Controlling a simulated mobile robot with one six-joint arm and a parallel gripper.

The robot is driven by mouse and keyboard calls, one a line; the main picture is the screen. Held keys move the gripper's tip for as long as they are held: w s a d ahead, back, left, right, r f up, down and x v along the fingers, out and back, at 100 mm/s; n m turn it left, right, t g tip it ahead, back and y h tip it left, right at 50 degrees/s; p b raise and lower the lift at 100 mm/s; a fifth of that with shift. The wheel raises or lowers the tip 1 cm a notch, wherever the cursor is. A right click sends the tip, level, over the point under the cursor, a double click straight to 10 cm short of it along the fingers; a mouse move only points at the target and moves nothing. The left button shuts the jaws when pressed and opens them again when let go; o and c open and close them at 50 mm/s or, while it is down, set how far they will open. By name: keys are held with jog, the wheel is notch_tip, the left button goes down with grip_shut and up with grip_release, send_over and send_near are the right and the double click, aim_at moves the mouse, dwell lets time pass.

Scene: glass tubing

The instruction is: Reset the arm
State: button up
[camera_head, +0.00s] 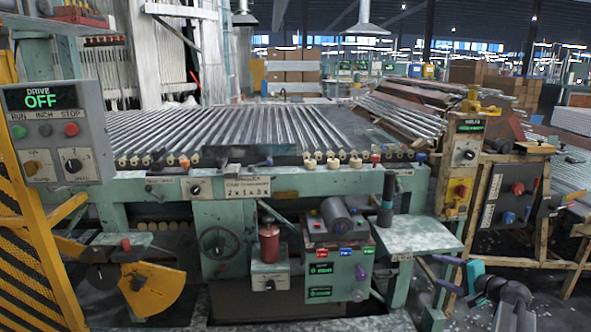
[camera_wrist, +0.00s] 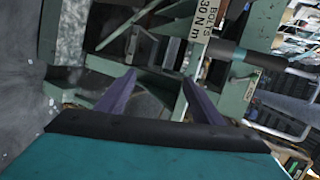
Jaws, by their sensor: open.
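My gripper (camera_head: 437,272) is low at the right in the head view, beside the right end of the green machine frame (camera_head: 428,232). Its two purple fingers point left, and the teal palm is behind them. My grey arm bends down to the lower right edge of the picture. In the wrist view the fingers of my gripper (camera_wrist: 160,88) stand well apart with nothing between them. Green frame bars and a label reading "30 N m" (camera_wrist: 205,20) show beyond the fingertips.
A green side shelf (camera_head: 415,235) juts out above and left of my gripper. A control box (camera_head: 335,265) with a grey motor stands further left. Glass tubes (camera_head: 240,130) lie across the machine top. A wooden-framed panel (camera_head: 512,195) stands behind my arm.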

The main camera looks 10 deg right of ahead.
jog(key=a+f+n+g+y+p, duration=0.1)
jog(key=a+f+n+g+p, duration=0.1)
jog(key=a+f, duration=0.5)
jog(key=a+f+n+g+y+p, duration=0.15)
jog(key=a+f, duration=0.35)
jog(key=a, duration=0.5)
jog(key=s+a+f+n+g+p, duration=0.25)
jog(key=s+a+f, duration=0.25)
jog(key=a, duration=0.3)
jog(key=s+a+f+n+g+p, duration=0.1)
jog(key=s+a+f+g+p, duration=0.1)
jog(key=s+a+f+g, duration=0.45)
jog(key=s+a+f+n+g+h+p, duration=0.1)
jog(key=s+a+f+n+g+p, duration=0.25)
jog(key=s+a, duration=0.8)
jog(key=s+n+g+h+p, duration=0.2)
jog(key=s+n+h+p, duration=0.2)
jog(key=s, duration=1.3)
jog(key=shift+a+f+n+g+p, duration=0.2)
jog(key=shift+a+n+g+p, duration=0.25)
jog(key=shift+p, duration=0.25)
